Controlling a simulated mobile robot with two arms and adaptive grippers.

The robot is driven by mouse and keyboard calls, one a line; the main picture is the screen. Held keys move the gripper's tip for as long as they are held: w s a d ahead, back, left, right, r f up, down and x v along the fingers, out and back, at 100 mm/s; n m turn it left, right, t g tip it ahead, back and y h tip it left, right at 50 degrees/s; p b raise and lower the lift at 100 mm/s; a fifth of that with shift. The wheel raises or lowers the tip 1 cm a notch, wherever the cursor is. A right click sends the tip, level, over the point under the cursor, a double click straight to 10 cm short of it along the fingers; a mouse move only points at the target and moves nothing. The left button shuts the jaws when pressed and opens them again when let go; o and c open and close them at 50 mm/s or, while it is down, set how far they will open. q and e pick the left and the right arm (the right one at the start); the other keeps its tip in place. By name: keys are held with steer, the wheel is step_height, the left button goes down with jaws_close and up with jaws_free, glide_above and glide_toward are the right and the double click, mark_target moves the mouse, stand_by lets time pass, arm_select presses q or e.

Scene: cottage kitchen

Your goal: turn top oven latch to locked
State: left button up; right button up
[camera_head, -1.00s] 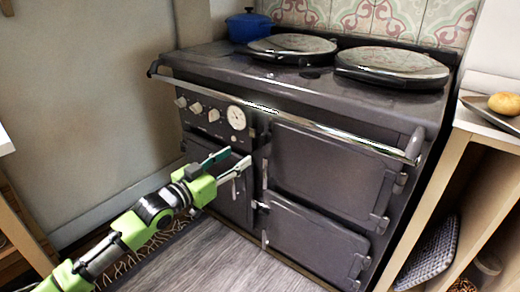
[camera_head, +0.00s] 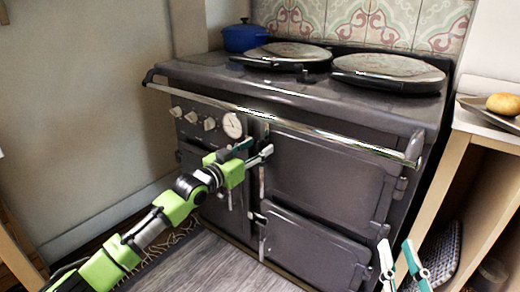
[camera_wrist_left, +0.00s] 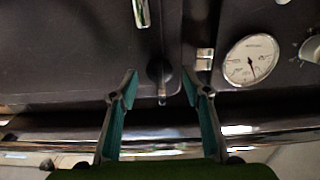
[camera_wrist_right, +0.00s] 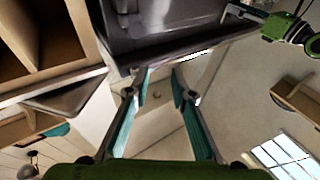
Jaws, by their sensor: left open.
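The top oven door (camera_head: 315,178) is the large upper right door of the dark range cooker and looks shut. In the left wrist view, which is upside down, a dark round latch (camera_wrist_left: 159,71) with a short lever pointing to the front rail shows at the door's edge. My left gripper (camera_head: 265,149) is open in front of this edge. Its fingertips lie either side of the latch in the left wrist view (camera_wrist_left: 159,80); contact cannot be told. In the head view the gripper hides the latch. My right gripper (camera_head: 396,245) is open and empty at the lower right.
A chrome rail (camera_head: 290,125) runs across the front above the doors, close to my left gripper. A dial (camera_head: 232,125) and several knobs (camera_head: 209,124) are left of it. A wooden shelf unit (camera_head: 455,180) stands at right.

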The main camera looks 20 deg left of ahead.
arm_select(q)
steer(key=shift+x, duration=0.95)
arm_select(e)
steer(key=shift+s+a+r+t+y, duration=0.15)
steer(key=shift+r+t, duration=0.1)
steer(key=shift+r, duration=0.25)
steer(key=shift+s+d+r+t+y, duration=0.1)
steer(key=shift+s+r+t, duration=0.1)
steer(key=shift+r, duration=0.3)
steer(key=shift+s+a+r+t+y, duration=0.15)
steer(key=shift+r+t, duration=0.1)
steer(key=shift+r, duration=0.25)
steer(key=shift+d, duration=0.1)
arm_select(q)
jaws_close()
